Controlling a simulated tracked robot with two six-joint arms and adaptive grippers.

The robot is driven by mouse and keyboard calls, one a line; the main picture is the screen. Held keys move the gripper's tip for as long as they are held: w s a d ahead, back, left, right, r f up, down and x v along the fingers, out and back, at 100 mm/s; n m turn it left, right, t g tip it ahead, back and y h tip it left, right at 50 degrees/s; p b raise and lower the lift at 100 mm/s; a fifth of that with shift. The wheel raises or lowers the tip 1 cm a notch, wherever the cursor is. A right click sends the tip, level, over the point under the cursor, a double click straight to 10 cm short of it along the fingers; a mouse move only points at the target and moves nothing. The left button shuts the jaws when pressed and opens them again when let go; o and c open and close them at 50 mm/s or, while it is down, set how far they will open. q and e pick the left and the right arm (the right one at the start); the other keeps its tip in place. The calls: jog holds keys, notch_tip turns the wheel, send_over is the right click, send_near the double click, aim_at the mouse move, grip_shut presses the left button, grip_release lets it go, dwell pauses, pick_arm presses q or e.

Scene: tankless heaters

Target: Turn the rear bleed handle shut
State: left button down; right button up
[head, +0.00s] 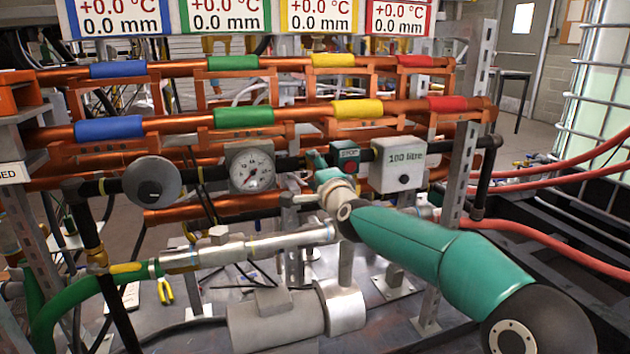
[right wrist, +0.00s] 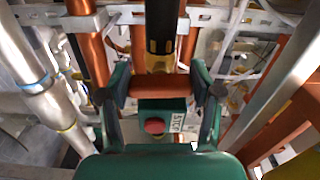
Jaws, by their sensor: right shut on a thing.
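My right gripper (head: 320,168) reaches in from the right on a teal arm, its fingers beside the small STOP box in the middle of the pipework. In the right wrist view my right gripper (right wrist: 158,92) has its two fingers on either side of a short red-brown bar (right wrist: 155,87). The bar spans crosswise between the fingertips and looks like the rear bleed handle. In the head view my own wrist and fingers hide it, so its angle is hard to tell. My left gripper is not in view.
The STOP box (head: 344,157) with a red button and a white 180 litre box (head: 397,164) are close by. A round gauge (head: 251,168) and a grey disc (head: 152,182) sit to the left. Copper pipes (head: 290,112) run behind; silver pipework (head: 250,248) lies in front.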

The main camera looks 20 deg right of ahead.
jog(key=shift+d+f+m, duration=0.1)
jog(key=shift+d+m, duration=0.1)
jog(key=shift+m, duration=0.3)
jog(key=o, duration=1.2)
jog(key=shift+c, duration=0.2)
jog(key=shift+s+a, duration=0.1)
jog(key=s, duration=1.1)
jog(key=shift+s+d, duration=0.25)
jog(key=shift+s, duration=0.15)
